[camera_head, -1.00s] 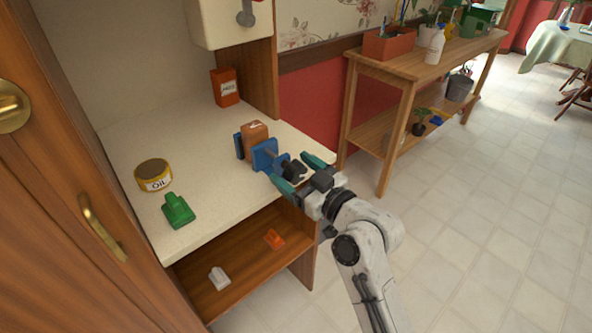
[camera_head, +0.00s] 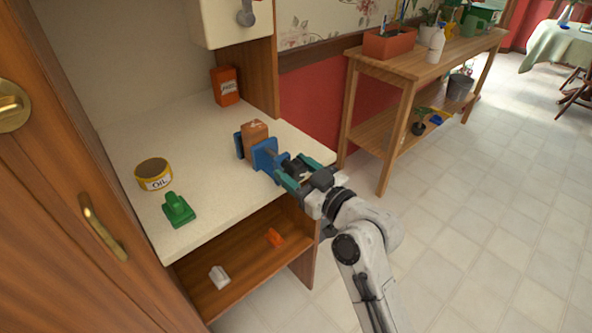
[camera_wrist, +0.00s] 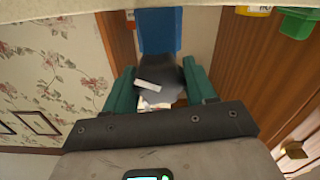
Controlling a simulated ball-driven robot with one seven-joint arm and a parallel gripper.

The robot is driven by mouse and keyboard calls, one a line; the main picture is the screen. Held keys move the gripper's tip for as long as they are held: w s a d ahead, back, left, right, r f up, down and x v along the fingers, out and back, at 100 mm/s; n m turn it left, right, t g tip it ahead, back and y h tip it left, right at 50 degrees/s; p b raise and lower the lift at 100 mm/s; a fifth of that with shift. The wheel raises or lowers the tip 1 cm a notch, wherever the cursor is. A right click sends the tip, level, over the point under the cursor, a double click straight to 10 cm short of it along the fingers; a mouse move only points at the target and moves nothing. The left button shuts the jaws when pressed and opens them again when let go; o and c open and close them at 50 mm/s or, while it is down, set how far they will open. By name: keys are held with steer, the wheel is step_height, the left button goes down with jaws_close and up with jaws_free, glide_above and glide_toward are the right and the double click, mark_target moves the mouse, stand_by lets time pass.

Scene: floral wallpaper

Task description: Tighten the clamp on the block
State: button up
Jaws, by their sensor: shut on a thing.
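A blue clamp (camera_head: 264,155) stands on the cream counter (camera_head: 130,127) near its right edge. A brown block (camera_head: 256,130) sits between the clamp's two blue jaws. The clamp's dark knob (camera_head: 295,168) points toward me. My gripper (camera_head: 294,173) has its green fingers on either side of the knob and is shut on it. In the wrist view, the dark grey knob (camera_wrist: 160,84) shows between the green fingers, with a light bar across it. The blue clamp (camera_wrist: 158,30) shows beyond it, and the block is hidden there.
A yellow oil tin (camera_head: 154,175) and a green object (camera_head: 178,209) stand on the counter's left part. An orange-red box (camera_head: 226,86) stands at the back. A wooden plant bench (camera_head: 408,75) is to the right. The shelf (camera_head: 235,268) below holds small items.

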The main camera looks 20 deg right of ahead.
steer(key=m+p, duration=0.2)
steer(key=m, duration=0.3)
steer(key=shift+r+p, duration=0.1)
steer(key=shift+p, duration=0.2)
steer(key=shift+d+m+p, duration=0.1)
steer(key=shift+m+p, duration=0.8)
steer(key=shift+m, duration=1.1)
steer(key=o, duration=1)
steer(key=shift+s, duration=0.1)
steer(key=b+v, duration=0.1)
steer(key=v, duration=0.9)
steer(key=shift+s+d+b, duration=0.15)
steer(key=shift+s+b, duration=0.15)
steer(key=shift+b, duration=0.1)
